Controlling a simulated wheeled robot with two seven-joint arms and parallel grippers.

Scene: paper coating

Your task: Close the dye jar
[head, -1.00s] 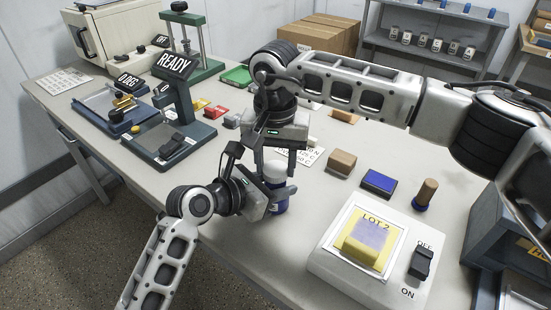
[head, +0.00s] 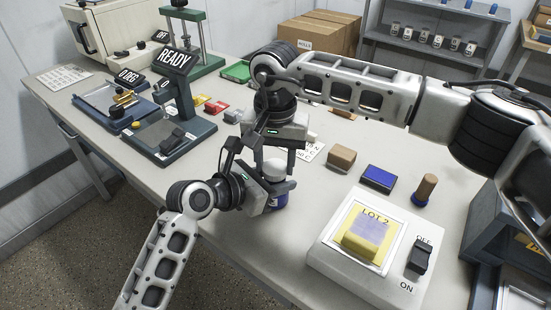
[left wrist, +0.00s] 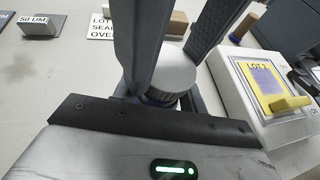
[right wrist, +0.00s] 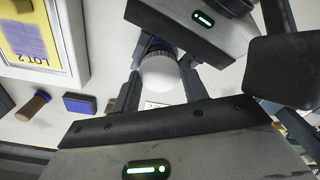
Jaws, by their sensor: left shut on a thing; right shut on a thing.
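The dye jar has a blue body (head: 279,200) and a white lid (head: 275,168), and stands upright near the table's front edge. My left gripper (head: 273,188) is shut on the jar body from the left side. My right gripper (head: 276,162) reaches down from above and is shut on the white lid. The lid also shows in the left wrist view (left wrist: 172,72), between the right gripper's fingers, and in the right wrist view (right wrist: 160,72). The lid sits over the jar's top; the fingers hide much of the seam, so I cannot tell how tight it is.
To the right are a tan block (head: 342,158), a blue pad (head: 378,178), a wooden-handled stamp (head: 425,188) and a switch box (head: 335,252) holding a yellow LOT 2 piece (head: 367,236). A READY stand (head: 180,125) is at left.

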